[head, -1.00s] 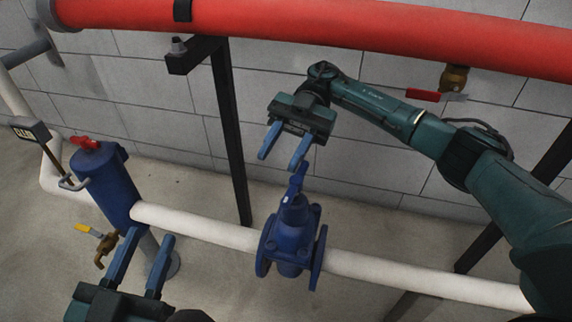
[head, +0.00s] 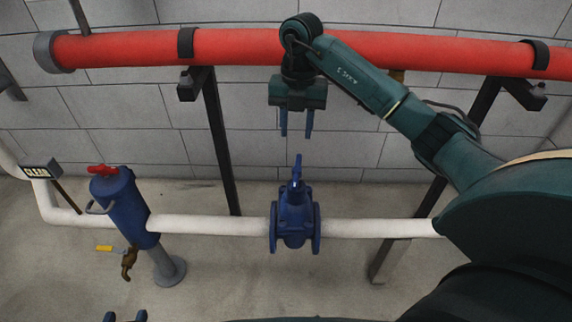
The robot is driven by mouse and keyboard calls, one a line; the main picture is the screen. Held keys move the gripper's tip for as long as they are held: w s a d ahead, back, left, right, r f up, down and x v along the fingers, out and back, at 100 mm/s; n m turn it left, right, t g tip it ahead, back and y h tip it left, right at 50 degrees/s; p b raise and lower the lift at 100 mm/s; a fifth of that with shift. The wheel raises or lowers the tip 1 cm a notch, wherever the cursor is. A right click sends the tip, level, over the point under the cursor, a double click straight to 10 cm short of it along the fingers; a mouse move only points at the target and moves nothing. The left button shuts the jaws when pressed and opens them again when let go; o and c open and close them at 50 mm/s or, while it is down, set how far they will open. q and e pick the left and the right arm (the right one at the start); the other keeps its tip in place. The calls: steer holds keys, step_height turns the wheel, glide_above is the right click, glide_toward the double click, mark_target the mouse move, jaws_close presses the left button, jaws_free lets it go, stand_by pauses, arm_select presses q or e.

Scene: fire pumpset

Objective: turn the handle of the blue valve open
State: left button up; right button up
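The blue valve (head: 294,220) sits on the white horizontal pipe near the middle of the head view. Its blue handle (head: 297,172) stands nearly upright on top of the valve. My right gripper (head: 296,135) is above the handle in the picture, with its fingers pointing down. It is open and empty, and a gap shows between its fingertips and the handle.
A red pipe (head: 230,45) runs across the wall behind my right arm. The white pipe (head: 200,224) joins a blue cylinder (head: 122,205) with a red handle (head: 103,170) and a yellow-handled tap (head: 104,248). Black posts (head: 220,150) stand behind the pipe.

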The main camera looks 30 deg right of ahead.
mark_target(297, 169)
steer(key=shift+t+h, duration=0.3)
steer(key=f+b, duration=0.1)
steer(key=f, duration=0.2)
steer(key=f+b, duration=0.1)
steer(key=f, duration=0.7)
steer(key=shift+d+b, duration=0.35)
steer(key=shift+b, duration=0.05)
arm_select(q)
steer(key=shift+w+f+m+t+h, duration=0.3)
steer(key=shift+w+f+m+t, duration=0.1)
steer(key=shift+t, duration=0.4)
arm_select(e)
steer(key=shift+w+f, duration=0.1)
steer(key=shift+f, duration=0.65)
arm_select(q)
steer(key=shift+s, duration=0.1)
arm_select(e)
jaws_close()
